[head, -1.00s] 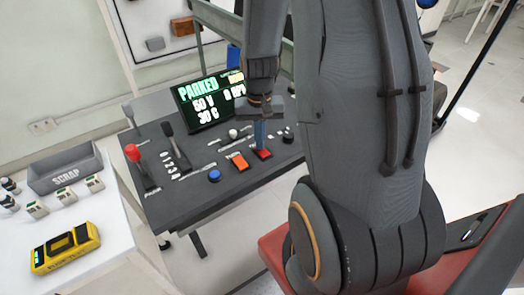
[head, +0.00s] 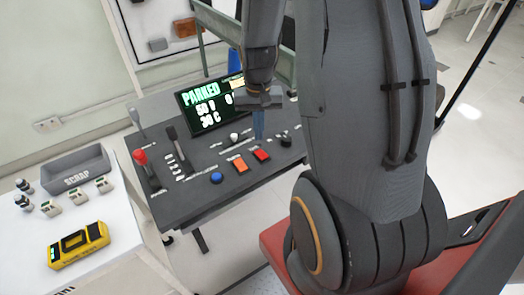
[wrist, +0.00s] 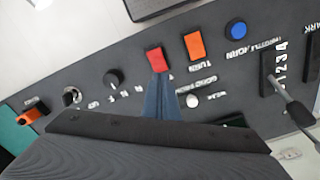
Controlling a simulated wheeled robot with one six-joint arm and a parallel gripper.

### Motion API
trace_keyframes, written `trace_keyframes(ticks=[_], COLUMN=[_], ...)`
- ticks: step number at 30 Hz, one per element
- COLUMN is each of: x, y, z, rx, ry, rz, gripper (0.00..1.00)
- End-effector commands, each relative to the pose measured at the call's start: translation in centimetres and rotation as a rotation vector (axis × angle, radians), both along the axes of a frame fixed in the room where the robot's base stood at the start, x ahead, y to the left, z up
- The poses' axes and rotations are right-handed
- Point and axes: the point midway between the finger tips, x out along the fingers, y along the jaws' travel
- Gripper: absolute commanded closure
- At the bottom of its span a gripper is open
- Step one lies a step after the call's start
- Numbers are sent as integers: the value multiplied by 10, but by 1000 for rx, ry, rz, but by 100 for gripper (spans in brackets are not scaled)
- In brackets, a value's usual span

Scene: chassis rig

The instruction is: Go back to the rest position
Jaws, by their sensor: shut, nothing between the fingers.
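My gripper (head: 259,124) is shut and empty above the dark control desk (head: 165,205) in the head view. In the wrist view its blue fingers (wrist: 161,98) are together, with their tips pointing towards the red button (wrist: 157,59). I cannot tell how far the tips are above the panel. The red button also shows in the head view (head: 262,155), just below the fingers, beside the orange button (head: 239,165). My arm covers the right part of the desk.
A screen reading PARKED (head: 207,106) stands at the desk's back. A red-knobbed lever (head: 141,158) and dark levers rise from the desk's left part. At left, a white table (head: 125,232) holds a grey SCRAP bin (head: 75,176) and a yellow meter (head: 78,245).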

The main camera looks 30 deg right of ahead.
Motion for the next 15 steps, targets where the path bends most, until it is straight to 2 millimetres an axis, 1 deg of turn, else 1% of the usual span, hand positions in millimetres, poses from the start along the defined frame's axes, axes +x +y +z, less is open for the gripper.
trace_keyframes(ticks=[1, 5, 15], x=[0, 0, 0], y=[0, 0, 0], z=[6, 13, 12], rx=[0, 0, 0], ry=[0, 0, 0], rz=[0, 0, 0], gripper=[100, 100, 100])
